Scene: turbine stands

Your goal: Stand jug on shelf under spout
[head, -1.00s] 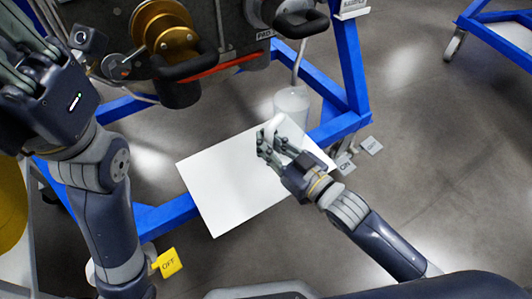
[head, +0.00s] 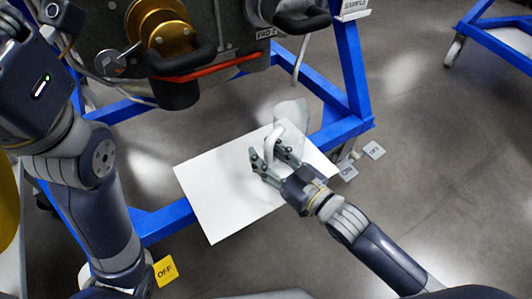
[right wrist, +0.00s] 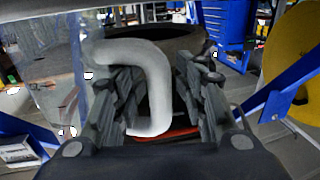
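The clear jug (head: 293,112) with its thick white handle (head: 272,145) is at the back right part of the white shelf (head: 215,195). The thin grey spout (head: 300,62) comes down behind and above it. I cannot tell whether the jug's base rests fully on the shelf. My right gripper (head: 268,163) is open, with its fingers spread to either side of the handle. In the right wrist view the handle (right wrist: 160,95) lies between the fingers, with some space beside it. My left gripper (head: 12,22) is at the upper left, mostly cut off by the frame edge.
A blue stand (head: 350,70) frames the shelf. The turbine body with a brass wheel (head: 160,30) and black grips overhangs it. A yellow OFF tag (head: 165,270) hangs at the front, and grey tags (head: 374,150) at the right. Open floor lies to the right.

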